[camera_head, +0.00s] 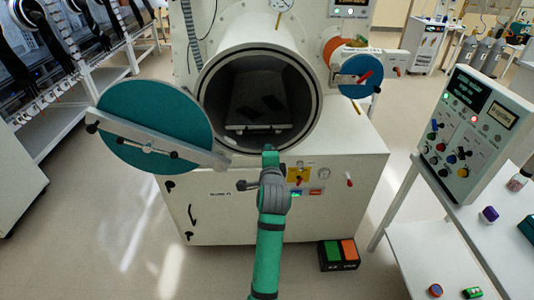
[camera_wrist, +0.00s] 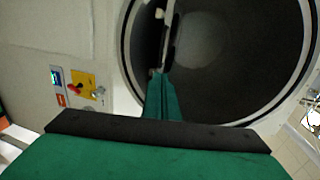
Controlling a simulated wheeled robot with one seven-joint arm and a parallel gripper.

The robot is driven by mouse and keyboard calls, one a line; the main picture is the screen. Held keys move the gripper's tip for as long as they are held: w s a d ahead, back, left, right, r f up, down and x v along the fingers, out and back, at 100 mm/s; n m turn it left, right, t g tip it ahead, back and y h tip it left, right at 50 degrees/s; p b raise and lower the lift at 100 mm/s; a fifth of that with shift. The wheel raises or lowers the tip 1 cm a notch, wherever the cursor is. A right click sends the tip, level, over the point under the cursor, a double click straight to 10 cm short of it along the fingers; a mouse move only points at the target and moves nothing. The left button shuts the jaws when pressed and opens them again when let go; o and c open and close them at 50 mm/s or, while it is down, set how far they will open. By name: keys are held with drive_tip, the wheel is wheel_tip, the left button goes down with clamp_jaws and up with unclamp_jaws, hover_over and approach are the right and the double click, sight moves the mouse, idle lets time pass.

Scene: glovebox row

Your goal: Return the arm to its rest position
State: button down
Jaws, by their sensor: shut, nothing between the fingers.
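My arm (camera_head: 270,235), green with a grey joint, reaches forward from the bottom middle of the head view. Its far end is in front of the lower rim of a round chamber opening. In the wrist view my gripper (camera_wrist: 160,78) shows as narrow green fingers beyond a black bar. The fingers are shut and hold nothing. They point toward the dark chamber (camera_wrist: 225,55). In the head view the fingers are hard to make out against the arm.
The chamber's round teal door (camera_head: 155,110) stands open at left. A tray (camera_head: 250,127) lies inside the chamber. A yellow switch panel (camera_head: 299,174) is right of my arm. A control box (camera_head: 466,130) stands on a side table at right. A green and orange pedal (camera_head: 339,254) is on the floor.

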drive_tip(key=s+d+f+n+h, duration=0.1)
drive_tip(key=s+d+f+n, duration=0.25)
drive_tip(key=s+f, duration=0.9)
drive_tip(key=s+d+f+n+h, duration=0.1)
drive_tip(key=s+d+f+n, duration=0.3)
drive_tip(key=s+f, duration=0.8)
drive_tip(key=s+r+n, duration=0.2)
drive_tip(key=s+n, duration=0.1)
drive_tip(key=s, duration=0.8)
drive_tip(key=s+a+r+n, duration=0.1)
drive_tip(key=s+r+n, duration=0.2)
drive_tip(key=s, duration=0.9)
drive_tip(key=s+a+r+n, duration=0.1)
drive_tip(key=s+r+n, duration=0.1)
drive_tip(key=s, duration=0.9)
drive_tip(key=shift+s+r+n, duration=0.2)
drive_tip(key=shift+n, duration=0.35)
drive_tip(key=shift+a, duration=0.15)
